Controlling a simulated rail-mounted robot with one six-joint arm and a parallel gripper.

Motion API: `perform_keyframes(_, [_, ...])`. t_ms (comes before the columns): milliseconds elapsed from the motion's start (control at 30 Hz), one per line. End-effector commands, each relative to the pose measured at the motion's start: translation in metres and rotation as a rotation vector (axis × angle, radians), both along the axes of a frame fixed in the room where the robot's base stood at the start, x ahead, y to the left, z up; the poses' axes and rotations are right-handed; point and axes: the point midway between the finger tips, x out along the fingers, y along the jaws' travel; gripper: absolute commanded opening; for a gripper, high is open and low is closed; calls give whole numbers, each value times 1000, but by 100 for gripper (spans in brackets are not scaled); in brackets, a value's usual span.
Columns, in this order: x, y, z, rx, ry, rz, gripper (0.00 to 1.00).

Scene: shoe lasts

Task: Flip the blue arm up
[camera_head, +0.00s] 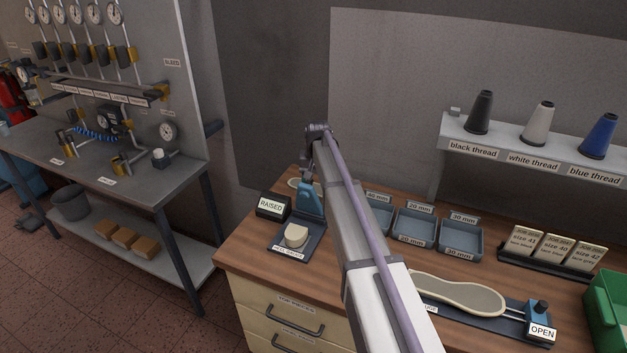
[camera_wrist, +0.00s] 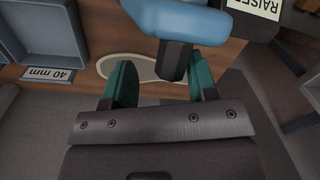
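The blue arm (camera_head: 311,200) stands upright at the back of a small dark gauge plate (camera_head: 313,236). A sign (camera_head: 271,205) beside it reads "RAISED". In the wrist view the blue arm (camera_wrist: 178,20) is at the top, with a dark grey block or post (camera_wrist: 172,62) below it. My gripper (camera_wrist: 163,85) has teal fingers spread apart. The post's lower end lies between the fingertips in the picture, nearer the right finger; I cannot tell whether they touch. In the head view my arm hides the gripper.
A cream block (camera_head: 297,234) sits on the gauge plate. Blue trays (camera_head: 414,231) stand to the right, behind my arm. A sole on a gauge (camera_head: 458,296) with an "OPEN" sign lies at front right. A flat sole shape (camera_wrist: 137,68) lies beyond my fingers.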

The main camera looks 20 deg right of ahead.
Motion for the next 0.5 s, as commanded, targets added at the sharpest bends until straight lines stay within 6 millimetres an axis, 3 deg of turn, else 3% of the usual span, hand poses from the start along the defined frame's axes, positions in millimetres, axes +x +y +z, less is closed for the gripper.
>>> perform_keyframes(500, [5, -4, 4, 0, 0, 0, 49])
